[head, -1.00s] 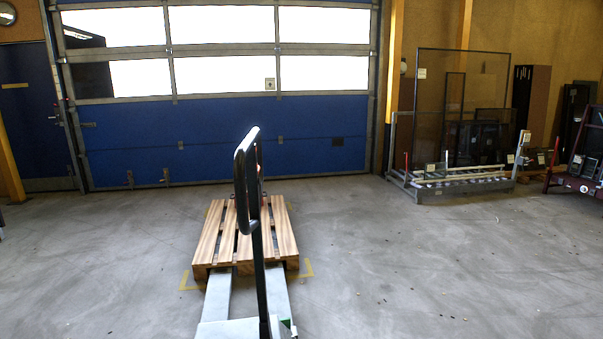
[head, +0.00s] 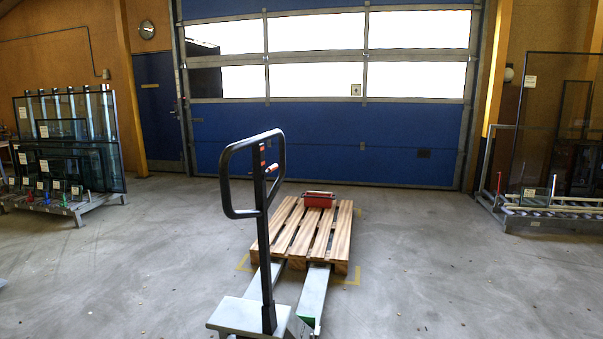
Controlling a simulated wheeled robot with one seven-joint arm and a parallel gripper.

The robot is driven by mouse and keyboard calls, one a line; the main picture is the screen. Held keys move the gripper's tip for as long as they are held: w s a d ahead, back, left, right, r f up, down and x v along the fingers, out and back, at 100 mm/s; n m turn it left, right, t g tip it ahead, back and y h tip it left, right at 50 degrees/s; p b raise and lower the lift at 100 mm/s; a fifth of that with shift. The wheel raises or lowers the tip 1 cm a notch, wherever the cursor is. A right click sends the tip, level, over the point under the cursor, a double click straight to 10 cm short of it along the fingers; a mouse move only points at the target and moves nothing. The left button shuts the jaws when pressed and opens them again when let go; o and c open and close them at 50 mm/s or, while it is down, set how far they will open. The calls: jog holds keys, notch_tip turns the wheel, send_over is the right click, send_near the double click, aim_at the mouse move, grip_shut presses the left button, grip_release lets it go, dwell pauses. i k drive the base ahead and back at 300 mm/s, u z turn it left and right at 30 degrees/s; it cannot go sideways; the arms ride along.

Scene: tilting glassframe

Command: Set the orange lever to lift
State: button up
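A pallet truck (head: 242,316) stands in front of me in the head view, with its black loop handle (head: 228,172) upright. A small orange-red lever (head: 272,168) with a pale end sits inside the loop, beside the handle's post. It is too small to tell which setting it is in. The light grey forks (head: 314,293) run away from me and reach to the near end of a wooden pallet (head: 343,238); how far they go under it is hidden. My gripper is not in view.
A red toolbox (head: 318,201) rests on the pallet's far part. A rack of glass panes (head: 98,206) stands at the left and another (head: 540,216) at the right. A blue-and-glass roller door (head: 320,140) closes the back. The floor (head: 440,270) right of the truck is clear.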

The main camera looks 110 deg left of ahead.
aim_at(274, 167)
jog(key=u, duration=0.1)
jog(key=i, duration=0.6)
jog(key=u, duration=3.75)
jog(key=i, duration=1)
jog(key=u, duration=0.2)
